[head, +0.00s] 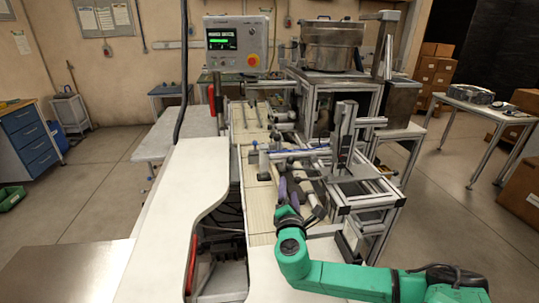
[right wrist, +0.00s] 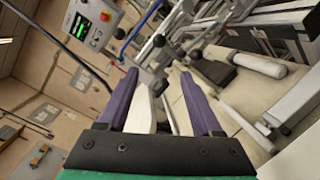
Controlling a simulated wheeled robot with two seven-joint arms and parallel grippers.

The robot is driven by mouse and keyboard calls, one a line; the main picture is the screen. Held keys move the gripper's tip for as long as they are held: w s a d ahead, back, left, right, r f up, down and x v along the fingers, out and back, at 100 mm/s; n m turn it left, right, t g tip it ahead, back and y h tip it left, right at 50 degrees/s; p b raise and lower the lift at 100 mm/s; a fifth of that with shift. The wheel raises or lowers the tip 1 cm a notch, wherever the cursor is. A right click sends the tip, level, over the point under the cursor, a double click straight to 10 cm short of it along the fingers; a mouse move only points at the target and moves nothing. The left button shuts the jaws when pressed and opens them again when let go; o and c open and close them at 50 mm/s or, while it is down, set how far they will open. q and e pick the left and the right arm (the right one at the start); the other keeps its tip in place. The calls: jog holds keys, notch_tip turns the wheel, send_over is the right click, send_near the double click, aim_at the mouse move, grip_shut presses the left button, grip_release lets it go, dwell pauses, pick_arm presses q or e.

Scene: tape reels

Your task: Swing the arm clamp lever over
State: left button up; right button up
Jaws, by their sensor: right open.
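My right gripper (head: 289,184) reaches in from the lower right, over the front of the tape machine (head: 345,208). In the right wrist view its two purple fingers (right wrist: 159,77) stand apart, with nothing held between them. Beyond the fingertips a rod with a dark round knob (right wrist: 158,41) shows, and another dark knob (right wrist: 195,54) is just right of it. I cannot tell for certain which of these belongs to the arm clamp lever. No finger visibly touches either knob. My left gripper is not in view.
A pale worktop (head: 178,220) runs along the left of the machine. A control box with a green-lit screen (head: 236,45) stands behind, beside a steel bowl (head: 327,47). Frame rails and a grey post (head: 344,128) crowd the right of my gripper.

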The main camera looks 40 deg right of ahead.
aim_at(291, 163)
jog(key=b+x, duration=0.2)
jog(key=x, duration=0.2)
jog(key=b+x, duration=0.2)
jog(key=x, duration=0.2)
jog(key=r+b+x, duration=0.1)
jog(key=b+x, duration=0.1)
jog(key=x, duration=0.3)
jog(key=shift+s+d, duration=0.3)
jog(key=shift+d, duration=0.2)
jog(key=shift+s+r, duration=0.1)
jog(key=shift+r, duration=0.05)
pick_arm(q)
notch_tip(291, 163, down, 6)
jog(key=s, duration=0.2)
pick_arm(e)
grip_shut()
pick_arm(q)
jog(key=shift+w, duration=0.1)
